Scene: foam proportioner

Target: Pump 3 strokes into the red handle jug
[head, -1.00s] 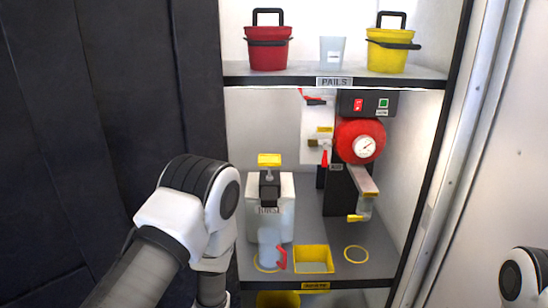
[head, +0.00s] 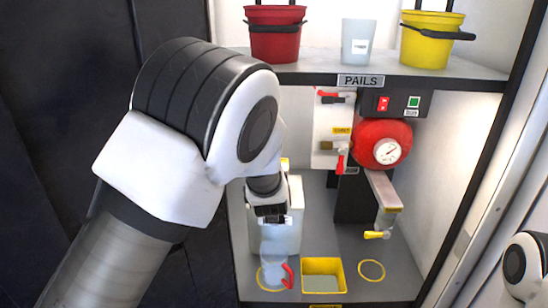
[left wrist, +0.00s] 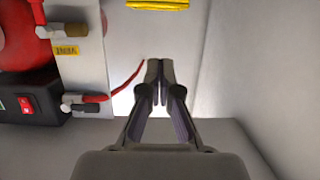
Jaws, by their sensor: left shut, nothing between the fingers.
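A clear jug (head: 272,258) with a red handle (head: 288,276) stands on the lower shelf inside a yellow ring, in front of the white tank (head: 296,208). The yellow pump top (head: 285,164) on the tank is mostly hidden behind my left arm in the head view; a yellow piece, likely that top, shows at the upper edge of the left wrist view (left wrist: 158,4). My left gripper (left wrist: 160,65) is shut and empty, apart from the yellow piece. In the head view its wrist is in front of the tank, and its fingertips cannot be made out. My right gripper is out of view.
A yellow-rimmed tray (head: 322,262) and an empty yellow ring (head: 371,270) are right of the jug. A red round unit with a gauge (head: 383,145) and a spout (head: 384,205) stand further right. The PAILS shelf (head: 470,68) above carries pails and a cup.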

